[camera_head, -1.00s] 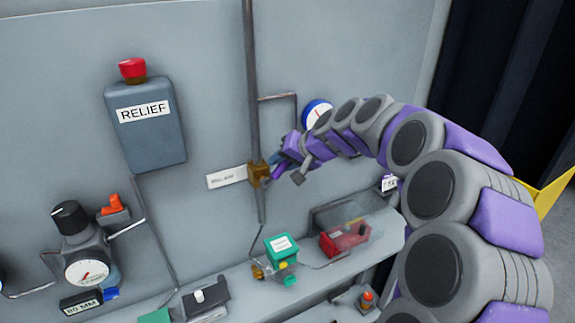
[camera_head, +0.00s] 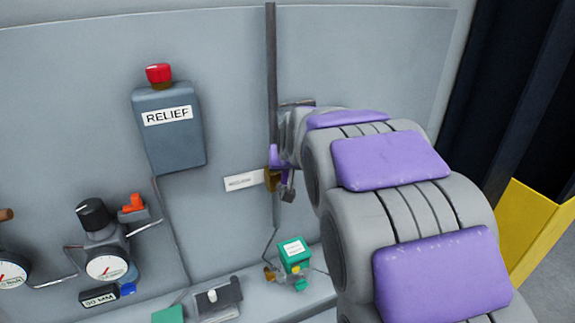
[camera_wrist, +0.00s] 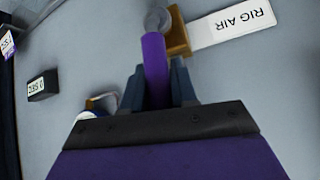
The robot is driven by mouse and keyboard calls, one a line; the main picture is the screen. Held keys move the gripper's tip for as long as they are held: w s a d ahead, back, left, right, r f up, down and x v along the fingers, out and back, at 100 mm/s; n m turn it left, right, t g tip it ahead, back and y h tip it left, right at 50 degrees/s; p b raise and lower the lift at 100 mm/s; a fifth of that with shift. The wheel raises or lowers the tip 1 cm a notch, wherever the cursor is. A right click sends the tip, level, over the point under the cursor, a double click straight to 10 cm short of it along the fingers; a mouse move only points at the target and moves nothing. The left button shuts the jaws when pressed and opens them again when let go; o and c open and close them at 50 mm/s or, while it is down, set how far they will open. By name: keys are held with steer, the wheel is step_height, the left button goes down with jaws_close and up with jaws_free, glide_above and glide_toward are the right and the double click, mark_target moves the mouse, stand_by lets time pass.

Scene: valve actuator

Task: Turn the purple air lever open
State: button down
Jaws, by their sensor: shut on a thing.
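The purple air lever (camera_wrist: 155,62) runs up from between my gripper's fingers to a grey round pivot (camera_wrist: 158,19) in the wrist view. My gripper (camera_wrist: 158,82) is shut on the lever, one dark finger on each side. A brass valve body (camera_wrist: 177,33) sits beside the pivot, with a white "RIG AIR" label (camera_wrist: 232,24) next to it. In the head view the purple lever (camera_head: 273,158) stands above the brass valve body (camera_head: 271,180) on the vertical pipe. My arm hides most of my gripper there.
A grey RELIEF box (camera_head: 170,130) with a red button is left of the pipe. A gauge (camera_head: 107,265) and black knob (camera_head: 93,213) are at lower left. A green block (camera_head: 295,252) stands below the valve. A yellow panel (camera_head: 535,230) is at right.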

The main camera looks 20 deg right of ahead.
steer(key=shift+s+f, duration=0.15)
steer(key=shift+f, duration=0.35)
steer(key=c, duration=1.2)
jaws_free()
steer(key=shift+o, duration=1.1)
steer(key=shift+a+r, duration=0.1)
steer(key=shift+r, duration=0.15)
steer(key=shift+r, duration=0.15)
steer(key=shift+s+r, duration=0.1)
steer(key=shift+r, duration=0.15)
steer(key=v, duration=1.6)
steer(key=shift+a+p, duration=0.2)
steer(key=shift+p, duration=0.15)
steer(key=shift+s, duration=0.15)
